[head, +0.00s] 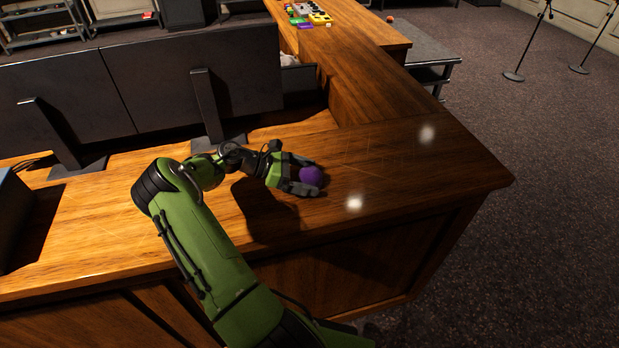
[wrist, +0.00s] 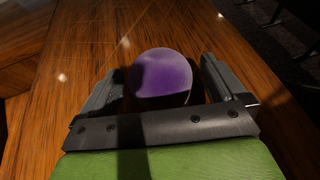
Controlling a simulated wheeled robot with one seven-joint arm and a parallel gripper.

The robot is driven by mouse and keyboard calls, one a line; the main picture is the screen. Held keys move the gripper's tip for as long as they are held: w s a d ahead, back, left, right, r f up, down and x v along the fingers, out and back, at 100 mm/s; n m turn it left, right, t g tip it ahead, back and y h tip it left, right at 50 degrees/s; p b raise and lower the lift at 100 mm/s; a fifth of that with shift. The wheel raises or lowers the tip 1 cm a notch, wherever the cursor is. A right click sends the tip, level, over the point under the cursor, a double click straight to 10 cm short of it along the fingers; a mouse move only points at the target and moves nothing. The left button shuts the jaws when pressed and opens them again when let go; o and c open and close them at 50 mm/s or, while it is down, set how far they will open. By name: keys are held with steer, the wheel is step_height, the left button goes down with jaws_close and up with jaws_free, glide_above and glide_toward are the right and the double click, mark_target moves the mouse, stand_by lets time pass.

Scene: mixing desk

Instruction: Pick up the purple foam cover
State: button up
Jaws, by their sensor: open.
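The purple foam cover (head: 311,175) is a round purple ball shape near the right end of the wooden desk. My gripper (head: 306,178) is around it, with one finger on the far side and one on the near side. In the wrist view the purple foam cover (wrist: 162,77) lies between the two open fingers of my gripper (wrist: 158,85). A gap shows beside the right finger; on the left, shadow makes the gap hard to judge. The underside of the cover is hidden, so I cannot tell its exact contact with the desk.
The wooden desk (head: 420,170) is clear to the right of my gripper. Two dark monitors (head: 195,80) stand behind my arm. Several small coloured objects (head: 308,15) sit at the far end of the desk. Microphone stands (head: 524,50) stand on the carpet at right.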

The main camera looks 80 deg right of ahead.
steer(key=shift+x, duration=1.05)
steer(key=c, duration=1)
steer(key=shift+w, duration=0.1)
steer(key=shift+c, duration=0.2)
steer(key=shift+r, duration=0.15)
